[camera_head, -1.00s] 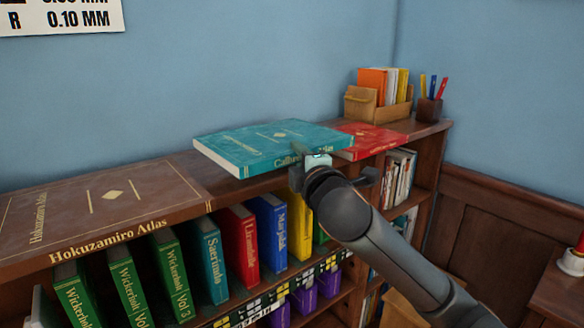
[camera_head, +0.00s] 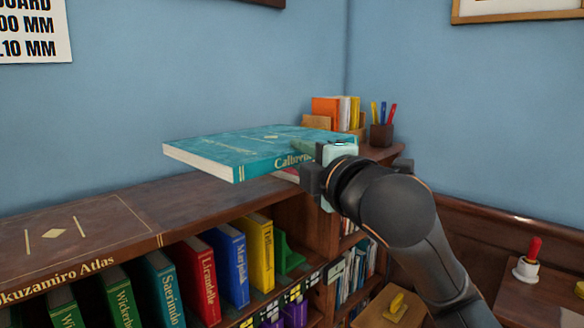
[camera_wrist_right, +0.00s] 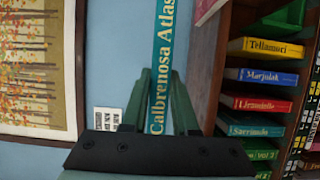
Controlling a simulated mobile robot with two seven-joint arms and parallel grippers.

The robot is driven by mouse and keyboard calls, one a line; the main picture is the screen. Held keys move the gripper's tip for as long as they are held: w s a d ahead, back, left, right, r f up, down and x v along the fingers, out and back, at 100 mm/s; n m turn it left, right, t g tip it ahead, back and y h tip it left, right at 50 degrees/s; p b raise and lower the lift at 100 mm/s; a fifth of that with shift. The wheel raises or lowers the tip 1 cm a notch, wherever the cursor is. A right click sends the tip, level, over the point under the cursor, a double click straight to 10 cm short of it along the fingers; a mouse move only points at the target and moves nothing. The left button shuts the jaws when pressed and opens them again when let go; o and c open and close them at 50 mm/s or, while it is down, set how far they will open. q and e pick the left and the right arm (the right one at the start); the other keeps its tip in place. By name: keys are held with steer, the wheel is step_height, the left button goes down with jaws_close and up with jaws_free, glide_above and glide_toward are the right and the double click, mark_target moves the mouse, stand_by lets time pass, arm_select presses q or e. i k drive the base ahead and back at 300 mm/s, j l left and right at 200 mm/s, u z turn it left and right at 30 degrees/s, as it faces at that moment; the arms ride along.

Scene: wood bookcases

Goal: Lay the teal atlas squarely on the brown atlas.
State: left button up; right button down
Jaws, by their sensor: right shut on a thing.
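The teal atlas (camera_head: 235,148) is held level in the air above the bookcase top in the head view, its corner and spine end inside my right gripper (camera_head: 318,165). In the right wrist view the teal atlas (camera_wrist_right: 163,60) shows its lettered spine between the two fingers of my right gripper (camera_wrist_right: 161,100), which is shut on it. The brown atlas (camera_head: 80,235) lies flat on the bookcase top at the left, partly cut off by the picture edge. The teal atlas is up and to the right of it, apart from it. My left gripper is not in view.
A red book, mostly hidden, lies under the teal atlas. A letter holder (camera_head: 316,122) and pen cup (camera_head: 381,135) stand at the back right. Upright books (camera_head: 197,280) fill the shelf below.

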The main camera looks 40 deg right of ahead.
mark_target(44, 252)
steer(key=k+j, duration=0.1)
steer(key=j, duration=1.05)
steer(key=k+j, duration=0.15)
steer(key=j, duration=0.4)
